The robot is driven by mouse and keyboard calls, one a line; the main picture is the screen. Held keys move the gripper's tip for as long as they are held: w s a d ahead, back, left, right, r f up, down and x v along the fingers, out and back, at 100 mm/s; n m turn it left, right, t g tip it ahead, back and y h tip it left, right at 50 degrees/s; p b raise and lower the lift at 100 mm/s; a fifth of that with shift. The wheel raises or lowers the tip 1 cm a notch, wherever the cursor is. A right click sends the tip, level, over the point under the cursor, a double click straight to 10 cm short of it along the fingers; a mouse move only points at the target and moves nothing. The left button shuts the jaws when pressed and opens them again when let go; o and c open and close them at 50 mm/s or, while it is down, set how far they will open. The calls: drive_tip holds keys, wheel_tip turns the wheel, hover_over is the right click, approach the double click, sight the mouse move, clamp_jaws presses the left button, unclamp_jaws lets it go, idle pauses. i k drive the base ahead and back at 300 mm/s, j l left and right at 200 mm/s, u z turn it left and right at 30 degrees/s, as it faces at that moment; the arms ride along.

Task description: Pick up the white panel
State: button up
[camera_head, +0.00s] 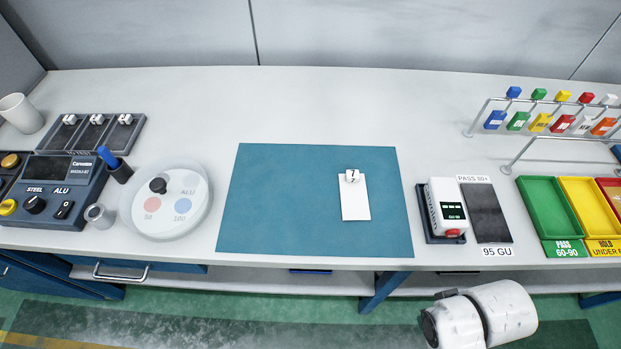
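The white panel (356,202) lies flat on the teal mat (280,210), right of the mat's middle. It is a small upright rectangle in the picture. A small white block marked 7 (352,175) sits at its far end and covers part of that edge. My gripper's fingers do not show. Only a white, rounded part of my arm is in view at the bottom right, in front of the bench and apart from the panel.
A white-and-red meter (446,208) stands right of the mat, beside a dark pad (486,213). Green (548,208) and yellow (588,207) trays are further right, below a tag rack (550,117). A round white dial plate (171,204) and a control box (53,190) stand left. The mat around the panel is clear.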

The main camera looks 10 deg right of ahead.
sight(354, 199)
drive_tip(key=k+l+u, duration=0.15)
drive_tip(key=l+u, duration=0.15)
drive_tip(key=l, duration=0.2)
drive_tip(key=k+l+u, duration=0.15)
drive_tip(key=l+u, duration=0.2)
drive_tip(key=l, duration=0.15)
drive_tip(key=k+l+u, duration=0.3)
drive_tip(key=l, duration=0.15)
drive_tip(key=k+l+u, duration=0.35)
drive_tip(key=i+l, duration=0.1)
drive_tip(key=i, duration=0.5)
